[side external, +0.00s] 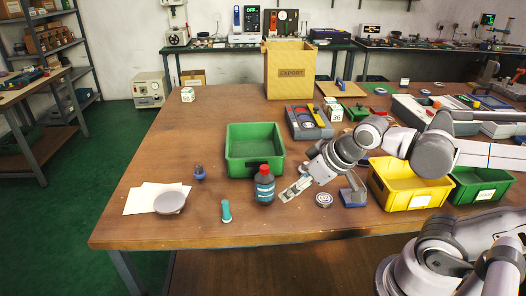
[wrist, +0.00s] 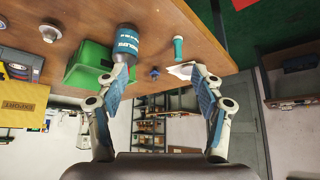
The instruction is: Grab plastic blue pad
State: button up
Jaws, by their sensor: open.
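My gripper (side external: 294,189) is open and empty above the table, just right of a dark bottle with a red cap (side external: 264,185). In the wrist view its two fingers, with blue inner faces, stand wide apart (wrist: 160,75). A blue-based item with a grey upright part (side external: 353,197) stands right of the gripper; I cannot tell whether it is the blue pad. A small dark blue knob-like piece (side external: 199,173) stands farther left. It also shows between the fingers in the wrist view (wrist: 155,73), well beyond them. No plainly flat blue pad shows near the gripper.
A green bin (side external: 232,170) stands behind the bottle. A teal cylinder (side external: 226,211) and a grey disc (side external: 170,203) on white sheets lie left. A round metal part (side external: 323,200) and a yellow bin (side external: 375,195) are right. The front left table (side external: 150,228) is mostly clear.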

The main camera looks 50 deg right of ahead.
jog(key=m+g+h, duration=0.4)
jog(key=m+g, duration=0.1)
jog(key=m, duration=0.8)
send_over(364, 158)
jog(key=s+a, duration=0.1)
jog(key=f, duration=1.2)
jog(key=shift+s+a+f, duration=0.15)
jog(key=shift+s+a, duration=0.05)
jog(key=shift+x, duration=2.6)
jog(key=shift+w+a, duration=0.1)
jog(key=shift+w, duration=0.05)
